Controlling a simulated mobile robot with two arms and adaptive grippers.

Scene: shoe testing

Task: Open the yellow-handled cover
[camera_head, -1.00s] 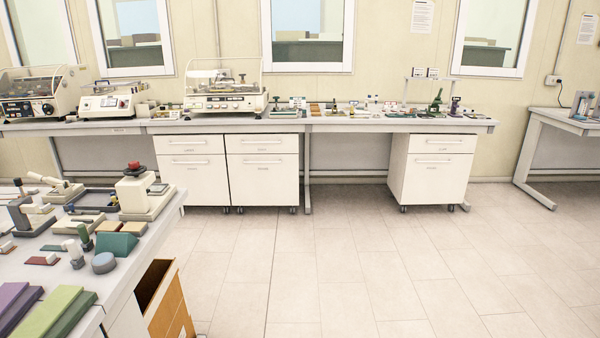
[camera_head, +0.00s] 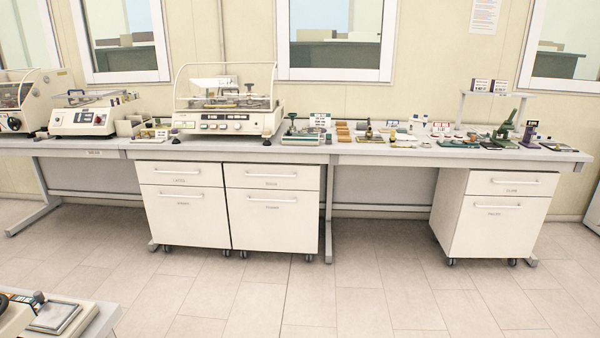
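Three bench machines stand on the long bench along the wall. The middle machine (camera_head: 225,122) is cream with a row of buttons and a clear cover (camera_head: 181,85) in a pale, yellowish frame over its top. The left machine (camera_head: 88,118) is cream with a red button and a blue bar on top. The far-left machine (camera_head: 28,98), cut by the picture's edge, has a clear front and a black knob. I cannot tell for sure which of these has the yellow handle. Neither of my grippers is in view.
The long bench (camera_head: 390,153) carries several small tools and samples on its right half. White drawer cabinets (camera_head: 272,210) and another cabinet (camera_head: 497,215) stand beneath it. A nearer table's corner (camera_head: 105,320) shows at the lower left. The tiled floor (camera_head: 400,295) between is clear.

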